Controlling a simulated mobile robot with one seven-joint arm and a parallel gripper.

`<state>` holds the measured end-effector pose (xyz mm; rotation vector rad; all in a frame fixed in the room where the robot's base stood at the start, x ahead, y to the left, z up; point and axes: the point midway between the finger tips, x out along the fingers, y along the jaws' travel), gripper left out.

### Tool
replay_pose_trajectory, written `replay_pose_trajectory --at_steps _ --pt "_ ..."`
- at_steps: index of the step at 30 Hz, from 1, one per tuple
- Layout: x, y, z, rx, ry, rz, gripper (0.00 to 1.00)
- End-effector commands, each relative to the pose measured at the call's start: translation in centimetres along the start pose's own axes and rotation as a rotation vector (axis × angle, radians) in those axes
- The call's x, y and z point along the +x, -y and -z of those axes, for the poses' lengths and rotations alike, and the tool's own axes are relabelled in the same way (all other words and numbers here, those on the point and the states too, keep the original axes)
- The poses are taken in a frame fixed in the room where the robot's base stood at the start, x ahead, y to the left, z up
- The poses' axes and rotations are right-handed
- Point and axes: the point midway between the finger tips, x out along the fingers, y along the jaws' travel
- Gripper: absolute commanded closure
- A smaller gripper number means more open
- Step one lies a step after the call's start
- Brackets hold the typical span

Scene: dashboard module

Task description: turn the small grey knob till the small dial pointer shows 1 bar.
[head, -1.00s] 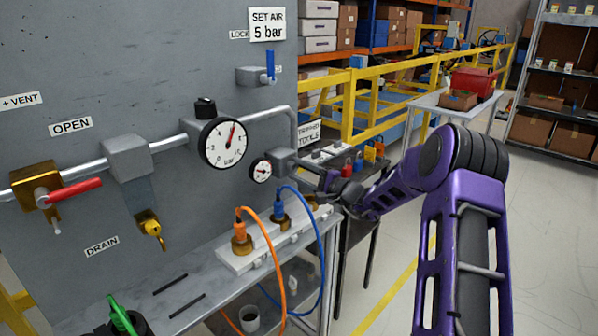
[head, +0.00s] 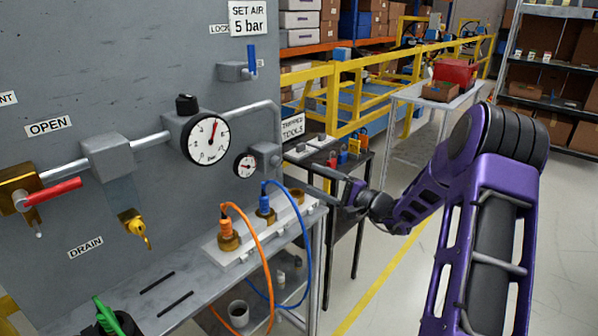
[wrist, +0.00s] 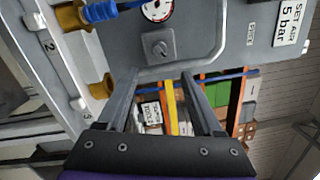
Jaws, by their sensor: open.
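The small dial (head: 245,165), white with a red pointer, sits on the pipe fitting below the large gauge; its numbers are too small to read. In the wrist view the small dial (wrist: 157,9) is cut by the top edge. The small grey knob (wrist: 159,47) is on the grey block beside it, with the block's side (head: 274,158) facing my gripper. My gripper (head: 309,180) is open and empty, to the right of the knob and apart from it. In the wrist view the knob lies just beyond and between my fingertips (wrist: 161,73).
The large gauge (head: 206,140) and a blue-handled valve (head: 252,62) are on the panel. Below are orange (head: 228,228) and blue (head: 265,200) hose plugs on a white manifold. A dark tool table (head: 345,185) stands behind my gripper. Open floor lies to the right.

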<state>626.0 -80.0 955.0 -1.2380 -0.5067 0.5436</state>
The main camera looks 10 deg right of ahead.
Motion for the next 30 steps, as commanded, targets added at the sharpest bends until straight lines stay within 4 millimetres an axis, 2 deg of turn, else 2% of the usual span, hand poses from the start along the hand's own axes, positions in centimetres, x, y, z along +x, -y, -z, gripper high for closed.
replay_pose_trajectory --at_steps 1,6,11,26,30 --pt "-1.2 0.1 0.1 0.0 -0.004 0.0 0.32" --pt "-4.0 0.0 0.1 -0.001 -0.001 -0.001 0.32" --pt "-5.3 0.0 0.1 -0.001 -0.001 0.0 0.32" --pt "-5.4 0.0 0.0 -0.002 0.001 -0.001 0.32" --pt "-4.2 -0.2 -1.2 -0.039 0.037 -0.039 0.32"
